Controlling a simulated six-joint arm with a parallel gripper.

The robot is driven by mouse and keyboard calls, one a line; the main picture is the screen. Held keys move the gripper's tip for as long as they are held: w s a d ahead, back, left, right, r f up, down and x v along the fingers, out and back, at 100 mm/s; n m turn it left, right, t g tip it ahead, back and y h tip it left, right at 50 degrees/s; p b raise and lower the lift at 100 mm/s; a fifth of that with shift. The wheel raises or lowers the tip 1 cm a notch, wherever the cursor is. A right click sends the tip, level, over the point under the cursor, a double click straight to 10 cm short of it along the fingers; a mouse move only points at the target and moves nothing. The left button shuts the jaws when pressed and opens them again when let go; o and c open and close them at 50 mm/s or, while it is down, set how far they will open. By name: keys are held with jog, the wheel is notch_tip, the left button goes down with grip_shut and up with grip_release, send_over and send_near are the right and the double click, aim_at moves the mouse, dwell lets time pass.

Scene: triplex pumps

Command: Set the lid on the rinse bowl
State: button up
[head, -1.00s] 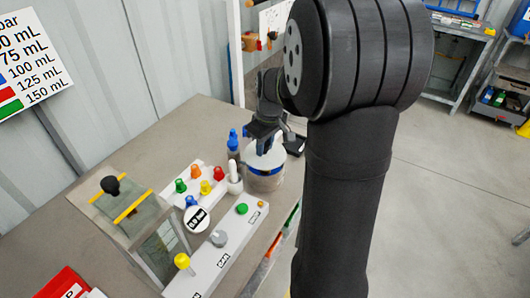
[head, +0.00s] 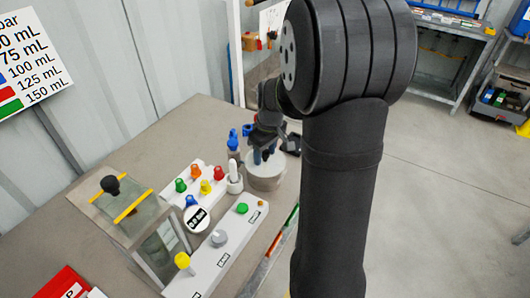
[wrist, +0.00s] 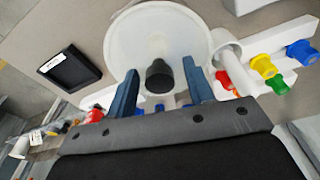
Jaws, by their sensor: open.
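The rinse bowl (head: 265,182), pale and round, stands at the far right end of the bench. The white lid (head: 272,163) lies over its top and looks level. In the wrist view the lid (wrist: 160,30) is a pale disc with a dark knob (wrist: 159,76). My gripper (head: 262,154) is right above the lid. In the wrist view my gripper (wrist: 160,68) is open, with one blue finger on each side of the knob and gaps between. The lid hides the bowl's inside, and the far seam cannot be made out.
Blue-capped bottles (head: 233,142) stand close behind the bowl. A white holder (head: 234,180) and a rack with coloured knobs (head: 205,187) are to its left. A dark square tray (wrist: 69,69) lies beside it in the wrist view. The bench's right edge is near.

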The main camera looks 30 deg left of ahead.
aim_at(269, 163)
notch_tip(269, 163, up, 12)
jog(key=d, duration=0.1)
jog(key=shift+s+d, duration=0.15)
jog(key=shift+d, duration=0.1)
jog(key=shift+f, duration=0.1)
jog(key=f, duration=0.3)
jog(key=a+f, duration=0.1)
jog(key=f, duration=0.7)
jog(key=shift+a+f, duration=0.2)
jog(key=shift+f, duration=0.05)
jog(key=shift+w+a, duration=0.1)
jog(key=shift+w, duration=0.1)
jog(key=shift+r, duration=1.8)
jog(key=shift+f, duration=0.1)
